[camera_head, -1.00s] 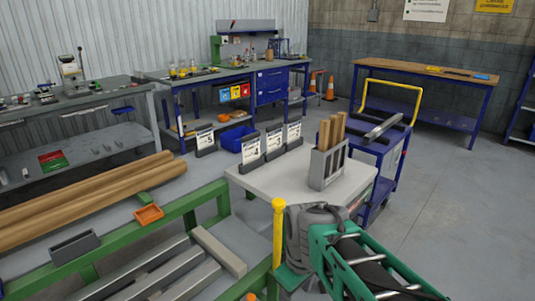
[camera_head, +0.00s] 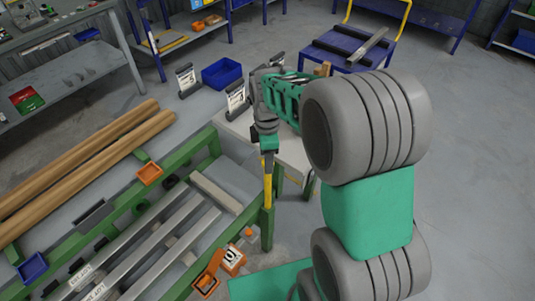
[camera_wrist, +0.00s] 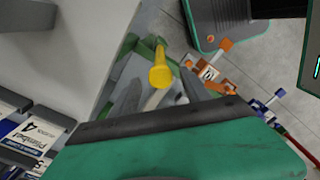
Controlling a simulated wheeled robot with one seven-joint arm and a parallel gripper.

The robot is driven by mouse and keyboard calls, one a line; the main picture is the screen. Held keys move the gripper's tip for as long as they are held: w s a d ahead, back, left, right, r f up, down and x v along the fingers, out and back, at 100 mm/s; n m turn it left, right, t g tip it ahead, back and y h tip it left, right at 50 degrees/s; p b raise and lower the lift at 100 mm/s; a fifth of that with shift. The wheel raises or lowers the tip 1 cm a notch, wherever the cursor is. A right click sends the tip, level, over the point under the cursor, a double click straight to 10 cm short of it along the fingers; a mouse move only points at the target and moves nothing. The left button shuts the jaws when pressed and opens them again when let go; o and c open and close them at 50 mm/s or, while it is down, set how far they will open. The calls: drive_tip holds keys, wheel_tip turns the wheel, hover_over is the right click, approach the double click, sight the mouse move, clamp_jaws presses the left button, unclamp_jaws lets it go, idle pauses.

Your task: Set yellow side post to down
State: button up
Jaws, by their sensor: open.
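The yellow side post (camera_head: 268,178) stands upright at the corner of the green runout table frame (camera_head: 215,143). In the head view my gripper (camera_head: 266,152) points down right over the post and hides its top. In the wrist view the round yellow cap of the post (camera_wrist: 160,76) shows from above. It appears between the two grey fingers of my gripper (camera_wrist: 160,92), which are apart. I cannot tell whether either finger touches the post.
Long metal bars (camera_head: 150,245) and wooden poles (camera_head: 85,160) lie on the left. Orange pieces (camera_head: 232,260) are near the frame's front. A pale table (camera_head: 290,150) with label stands is close behind my arm. A blue cart (camera_head: 350,52) stands beyond it.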

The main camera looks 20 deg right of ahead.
drive_tip(key=shift+f, duration=0.4)
drive_tip(key=shift+c, duration=0.2)
drive_tip(key=shift+d, duration=0.1)
clamp_jaws()
idle(0.9)
